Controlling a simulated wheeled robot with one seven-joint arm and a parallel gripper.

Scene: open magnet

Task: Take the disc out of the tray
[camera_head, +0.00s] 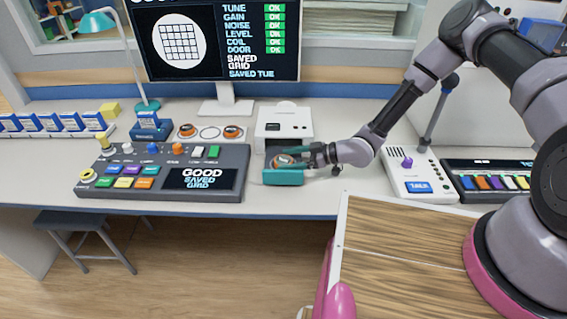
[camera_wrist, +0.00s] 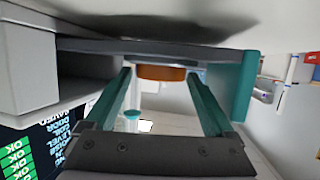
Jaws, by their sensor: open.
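The tray (camera_head: 283,178) is pulled out of the front of a white box-shaped unit (camera_head: 285,122) and has a teal front. The disc (camera_head: 284,160), with an orange edge and a grey centre, lies in it. My gripper (camera_head: 308,157) reaches in from the right at tray height, partly covering the disc. In the wrist view my gripper (camera_wrist: 159,76) has teal fingers spread apart. The disc's orange edge (camera_wrist: 161,73) shows between the fingertips, with a gap on each side. The tray also shows there as a dark slab with a teal end (camera_wrist: 244,86). The disc's far side is hidden.
Two orange discs (camera_head: 187,131) (camera_head: 232,132) lie on the counter left of the unit. A grey button console (camera_head: 165,173) stands left of the tray. A white talk panel (camera_head: 420,175) with an upright microphone stands right. A monitor (camera_head: 222,40) stands behind.

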